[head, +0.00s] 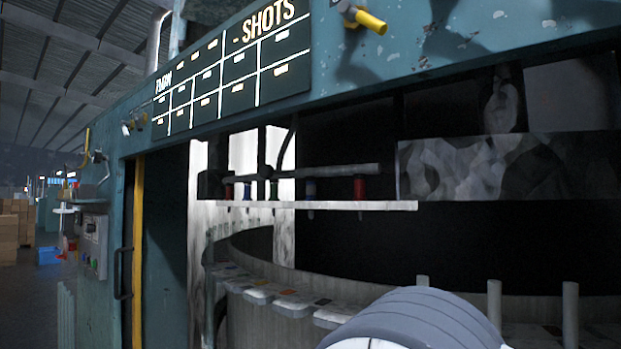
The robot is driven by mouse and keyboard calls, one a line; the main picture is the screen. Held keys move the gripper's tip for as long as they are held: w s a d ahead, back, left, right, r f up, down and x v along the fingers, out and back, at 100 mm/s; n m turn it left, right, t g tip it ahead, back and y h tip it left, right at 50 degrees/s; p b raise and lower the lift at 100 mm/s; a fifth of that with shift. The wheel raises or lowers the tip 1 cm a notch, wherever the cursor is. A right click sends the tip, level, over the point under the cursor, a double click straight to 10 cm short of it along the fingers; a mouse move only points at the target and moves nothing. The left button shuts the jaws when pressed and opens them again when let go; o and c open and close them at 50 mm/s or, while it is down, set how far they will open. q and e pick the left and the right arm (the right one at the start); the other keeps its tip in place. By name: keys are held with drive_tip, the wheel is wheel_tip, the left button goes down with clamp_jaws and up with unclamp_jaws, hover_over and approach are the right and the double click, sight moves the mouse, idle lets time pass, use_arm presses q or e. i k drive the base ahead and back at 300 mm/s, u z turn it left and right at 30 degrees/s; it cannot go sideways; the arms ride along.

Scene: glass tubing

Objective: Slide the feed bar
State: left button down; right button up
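Two long horizontal bars show inside the machine's opening; I cannot tell which one is the feed bar. The upper one is a grey bar (325,170). The lower one is a pale, flat rail (350,205), and its right end sticks out free. Several small coloured pieces, among them a red one (359,188) and a green one (274,189), stand upright between the two bars. Neither of my grippers is in view. A rounded white and grey part at the bottom right looks like my own arm, and it hides what lies behind it.
The teal machine frame (420,60) carries a chart board (235,68) and a yellow-tipped lever (370,22). A curved drum (255,300) with several flat trays stands below the rails. Upright posts (570,315) stand at the right. Open floor (35,300) lies far left.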

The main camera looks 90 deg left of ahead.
sight(359, 172)
drive_tip(key=u, duration=2.7)
drive_tip(key=k, duration=1.35)
drive_tip(key=u, duration=0.35)
drive_tip(key=i, duration=0.5)
drive_tip(key=u, duration=0.45)
drive_tip(key=i, duration=1.55)
drive_tip(key=z, duration=0.8)
